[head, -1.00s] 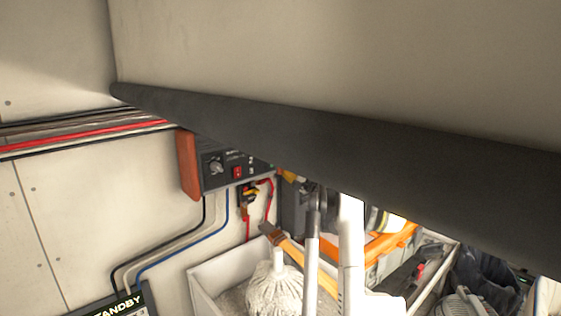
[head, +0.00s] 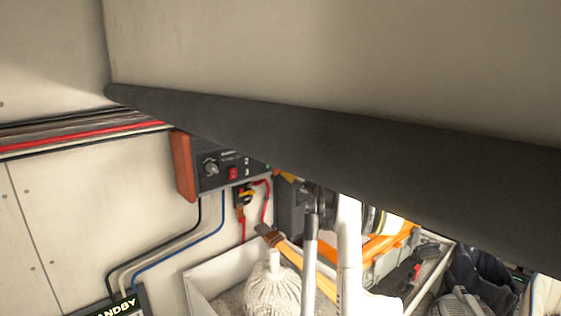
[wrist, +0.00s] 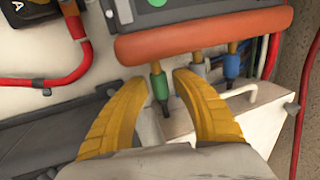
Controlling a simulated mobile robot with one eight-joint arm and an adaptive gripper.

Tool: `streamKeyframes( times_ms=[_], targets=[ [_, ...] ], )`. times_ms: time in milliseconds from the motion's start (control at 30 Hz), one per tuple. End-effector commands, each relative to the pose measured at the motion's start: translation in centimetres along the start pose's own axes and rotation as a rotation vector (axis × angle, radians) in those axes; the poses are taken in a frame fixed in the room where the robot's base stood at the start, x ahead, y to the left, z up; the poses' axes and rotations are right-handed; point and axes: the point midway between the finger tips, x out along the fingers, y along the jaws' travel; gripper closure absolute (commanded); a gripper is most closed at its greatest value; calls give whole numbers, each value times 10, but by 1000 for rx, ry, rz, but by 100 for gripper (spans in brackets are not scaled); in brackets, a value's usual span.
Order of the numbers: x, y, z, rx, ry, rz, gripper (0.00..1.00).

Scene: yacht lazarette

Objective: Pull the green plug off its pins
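The green plug (wrist: 160,86) shows in the wrist view just below an orange-red bar (wrist: 190,43), with a thin yellowish piece above it and a dark lead below. My gripper (wrist: 160,82) has two curved yellow fingers, spread open with one tip on each side of the green plug. A gap shows between each fingertip and the plug, and how deep the plug sits between them is hard to tell. The pins are hidden. I cannot make out the green plug or my gripper in the head view.
A blue plug (wrist: 232,66) hangs right of the green one. A white box (wrist: 215,115) lies below. In the head view, a control unit (head: 222,170) is on the wall, a bin (head: 205,281) with a mop (head: 272,292) stands below, and a dark beam (head: 330,140) crosses in front.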

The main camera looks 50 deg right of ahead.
Motion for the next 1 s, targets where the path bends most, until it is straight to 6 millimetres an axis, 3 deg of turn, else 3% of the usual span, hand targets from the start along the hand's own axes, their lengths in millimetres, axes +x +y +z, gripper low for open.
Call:
streamKeyframes(
  times_ms=[333,1000],
  targets=[
    [-5,-1,0,-1,-1,0,69],
    [-63,-15,0,0,0,0,69]
  ],
)
